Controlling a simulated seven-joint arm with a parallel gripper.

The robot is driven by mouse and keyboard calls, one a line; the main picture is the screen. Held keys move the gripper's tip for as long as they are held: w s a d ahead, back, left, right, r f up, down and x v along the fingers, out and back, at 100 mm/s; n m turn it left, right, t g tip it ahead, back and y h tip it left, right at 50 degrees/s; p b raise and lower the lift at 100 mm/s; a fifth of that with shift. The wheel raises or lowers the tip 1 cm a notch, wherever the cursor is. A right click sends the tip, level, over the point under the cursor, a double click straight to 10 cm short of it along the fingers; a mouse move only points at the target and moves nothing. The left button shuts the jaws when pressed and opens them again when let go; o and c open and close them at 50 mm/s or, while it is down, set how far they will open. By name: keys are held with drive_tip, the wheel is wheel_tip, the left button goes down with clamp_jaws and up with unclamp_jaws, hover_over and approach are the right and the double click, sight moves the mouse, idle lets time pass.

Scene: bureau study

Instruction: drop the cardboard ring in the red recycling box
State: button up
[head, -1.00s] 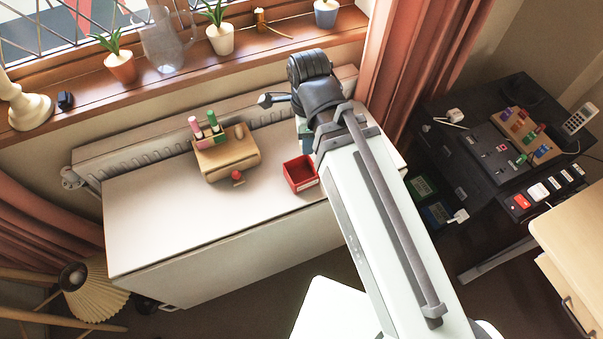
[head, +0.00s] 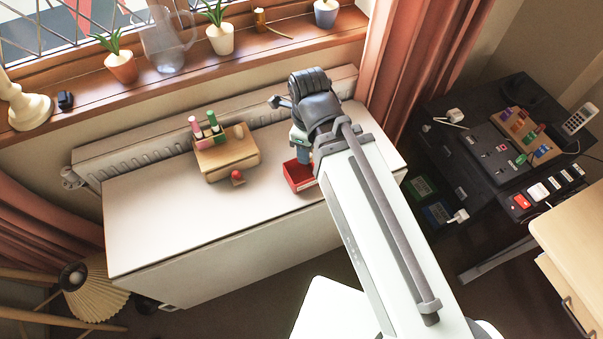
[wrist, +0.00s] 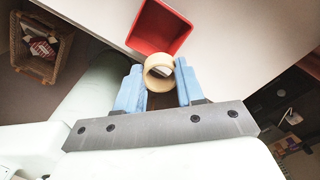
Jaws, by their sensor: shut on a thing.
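The cardboard ring (wrist: 151,70) is a tan, short hollow tube between the blue fingers of my gripper (wrist: 158,86) in the wrist view. My gripper is shut on it. The red recycling box (wrist: 160,27) is an open-topped box just beyond the ring in the wrist view, and the ring overlaps its near edge in that picture. In the head view the red box (head: 298,178) sits on the white surface, with my gripper (head: 303,160) above or right at its back edge. The ring is not distinguishable in the head view.
A wooden block (head: 228,155) with pink and green items stands left of the box on the white top (head: 160,215). The windowsill (head: 270,45) behind holds plants and a glass jug (head: 163,45). The left of the top is clear.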

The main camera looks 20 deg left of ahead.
drive_tip(key=shift+f, duration=1.05)
drive_tip(key=o, duration=1)
drive_tip(key=shift+r, duration=6.9)
